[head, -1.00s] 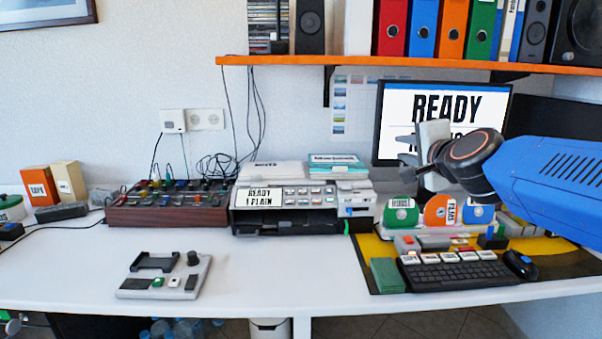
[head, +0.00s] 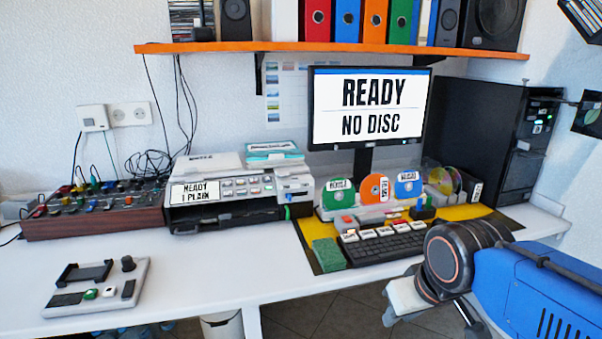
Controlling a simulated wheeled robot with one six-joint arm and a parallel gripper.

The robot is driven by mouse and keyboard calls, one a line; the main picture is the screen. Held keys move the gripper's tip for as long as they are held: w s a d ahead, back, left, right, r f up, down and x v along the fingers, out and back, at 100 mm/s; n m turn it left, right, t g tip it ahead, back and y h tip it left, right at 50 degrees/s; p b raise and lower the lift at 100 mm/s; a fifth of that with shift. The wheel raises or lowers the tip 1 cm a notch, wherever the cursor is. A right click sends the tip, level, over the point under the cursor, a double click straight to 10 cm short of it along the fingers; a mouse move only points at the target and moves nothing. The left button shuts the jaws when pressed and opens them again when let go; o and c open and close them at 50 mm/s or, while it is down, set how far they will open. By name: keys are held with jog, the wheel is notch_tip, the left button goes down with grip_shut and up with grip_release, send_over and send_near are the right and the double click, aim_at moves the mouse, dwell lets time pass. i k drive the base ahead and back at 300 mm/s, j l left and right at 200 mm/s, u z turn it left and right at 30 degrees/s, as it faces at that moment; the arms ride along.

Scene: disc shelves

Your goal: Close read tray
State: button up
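The black computer tower (head: 484,130) stands at the right end of the desk, with small lights and labels on its right-hand front. A read tray cannot be clearly made out there; a part at the front (head: 524,146) is too small to tell as open or shut. The monitor (head: 368,108) reads "READY NO DISC". My gripper (head: 402,304) is low at the lower right, in front of the desk edge and well apart from the tower. Its fingers are mostly hidden or too unclear to tell whether they are open.
Green, orange and blue labelled discs (head: 374,188) stand in a rack below the monitor, with more discs to their right. A keyboard (head: 384,248) lies on the yellow and black mat. A device reading "READY 1 PLAIN" (head: 222,190) stands left. An orange shelf (head: 330,47) hangs above.

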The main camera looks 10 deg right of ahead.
aim_at(582, 104)
jog(key=z, duration=1.6)
